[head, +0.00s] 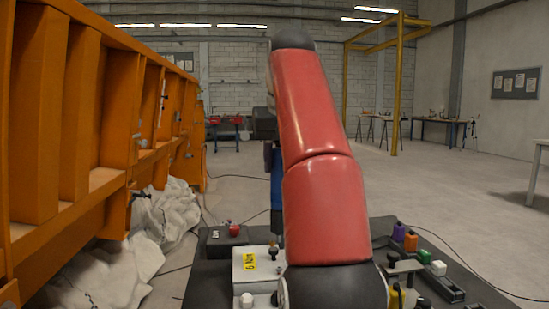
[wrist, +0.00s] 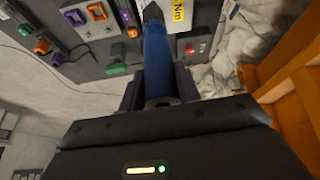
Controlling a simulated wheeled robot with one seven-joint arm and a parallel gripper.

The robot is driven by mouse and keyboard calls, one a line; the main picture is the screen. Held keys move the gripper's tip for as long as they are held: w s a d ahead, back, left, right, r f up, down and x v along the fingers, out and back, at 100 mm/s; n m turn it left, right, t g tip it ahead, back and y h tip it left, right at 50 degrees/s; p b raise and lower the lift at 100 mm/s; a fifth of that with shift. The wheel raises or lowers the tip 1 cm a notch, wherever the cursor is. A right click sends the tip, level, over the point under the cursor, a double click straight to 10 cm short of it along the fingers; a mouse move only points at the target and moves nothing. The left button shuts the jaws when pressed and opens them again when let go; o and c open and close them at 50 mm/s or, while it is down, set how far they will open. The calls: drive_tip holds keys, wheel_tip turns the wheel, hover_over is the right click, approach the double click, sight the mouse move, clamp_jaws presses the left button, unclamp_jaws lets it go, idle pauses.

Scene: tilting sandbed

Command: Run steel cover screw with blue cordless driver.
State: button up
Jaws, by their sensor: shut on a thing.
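My gripper (wrist: 158,88) is shut on the blue cordless driver (wrist: 159,58), with a dark finger on either side of it. In the head view the driver (head: 276,185) hangs upright beside my red arm. Its lower end is just above or at the back of the pale steel cover (head: 240,277), which has a yellow torque label (head: 249,262). I cannot tell whether the bit touches anything. The label (wrist: 181,14) also shows in the wrist view, right of the driver. The screw is not distinguishable, and my arm hides part of the cover.
A red button (head: 235,230) sits behind the cover on the dark bench. Purple (head: 399,231), orange (head: 411,241) and green (head: 424,256) items stand on the right. An orange ribbed structure (head: 100,130) and crumpled white cloth (head: 165,215) are at left. Open floor lies behind.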

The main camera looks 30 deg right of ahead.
sight(280, 210)
drive_tip(key=shift+s+a, duration=0.1)
drive_tip(key=shift+s+f+b, duration=0.1)
drive_tip(key=shift+f+b, duration=2.1)
drive_tip(key=shift+f, duration=1.4)
idle(0.8)
